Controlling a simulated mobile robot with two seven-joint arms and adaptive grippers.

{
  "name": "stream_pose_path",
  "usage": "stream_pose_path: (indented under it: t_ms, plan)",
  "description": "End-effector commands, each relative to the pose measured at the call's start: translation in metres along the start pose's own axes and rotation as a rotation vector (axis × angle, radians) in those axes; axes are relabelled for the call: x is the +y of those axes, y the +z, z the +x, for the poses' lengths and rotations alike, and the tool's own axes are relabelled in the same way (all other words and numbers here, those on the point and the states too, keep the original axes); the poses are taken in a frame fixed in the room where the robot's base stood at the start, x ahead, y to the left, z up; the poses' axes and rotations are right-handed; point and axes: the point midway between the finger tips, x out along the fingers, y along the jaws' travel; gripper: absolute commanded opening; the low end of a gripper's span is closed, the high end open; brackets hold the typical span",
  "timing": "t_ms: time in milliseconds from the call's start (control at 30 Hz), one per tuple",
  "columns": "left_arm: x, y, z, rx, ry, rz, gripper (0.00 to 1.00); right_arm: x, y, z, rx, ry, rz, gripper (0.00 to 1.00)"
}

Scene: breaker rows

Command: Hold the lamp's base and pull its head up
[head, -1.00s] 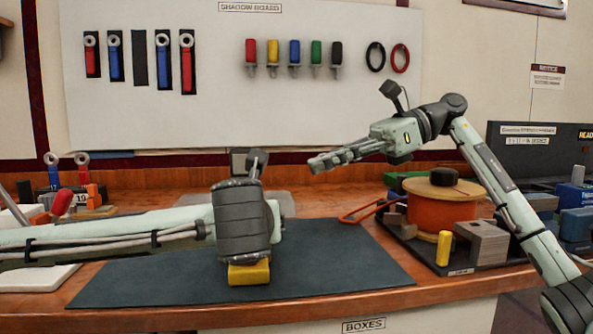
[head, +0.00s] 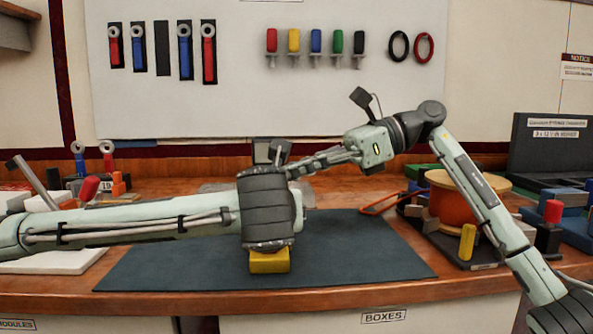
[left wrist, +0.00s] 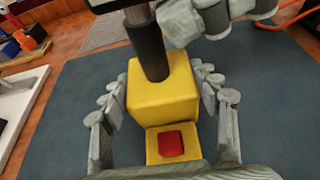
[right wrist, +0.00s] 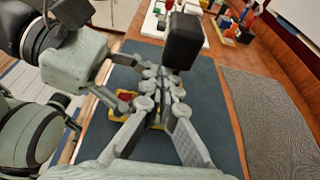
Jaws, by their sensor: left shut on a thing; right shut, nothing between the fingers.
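The lamp has a yellow base (left wrist: 165,90) with a red button (left wrist: 170,143) and a dark post (left wrist: 148,50). The base stands on the dark mat and shows below my left gripper in the head view (head: 269,262). My left gripper (left wrist: 158,80) is shut on the base, with a finger along each side. A black block, apparently the lamp's head (right wrist: 183,40), is close to the fingertips of my right gripper (right wrist: 162,75). That gripper is shut and empty, beside the post. Whether it touches the lamp, I cannot tell. My left wrist hides most of the lamp in the head view.
The dark mat (head: 370,255) is clear to the right of the lamp. An orange spool (head: 450,205) and a yellow cylinder (head: 467,242) stand at the right. A white tray (left wrist: 20,110) lies left of the mat. The shadow board (head: 250,100) is behind.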

Motion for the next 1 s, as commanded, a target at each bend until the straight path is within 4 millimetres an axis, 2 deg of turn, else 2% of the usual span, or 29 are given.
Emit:
stream_pose_path:
  t_ms: [67,300,400,867,1000]
  plan:
    - [0.000,0.002,-0.001,-0.004,-0.001,-0.001,0.13,0.000,0.007,-0.003,0.000,-0.001,-0.003,0.00]
    - [0.000,0.000,0.000,0.000,0.000,0.000,0.13,0.000,0.057,-0.020,-0.003,-0.002,-0.006,0.00]
    - [0.000,0.000,0.000,0.000,0.000,0.001,0.13,0.000,0.070,-0.025,-0.004,-0.002,-0.003,0.00]
    - [0.000,-0.003,0.001,0.007,0.000,0.005,0.13,0.001,0.079,-0.029,-0.011,-0.003,-0.006,0.00]
    - [0.000,-0.004,0.001,0.010,0.002,0.006,0.13,0.000,0.079,-0.043,-0.012,-0.005,-0.005,0.00]
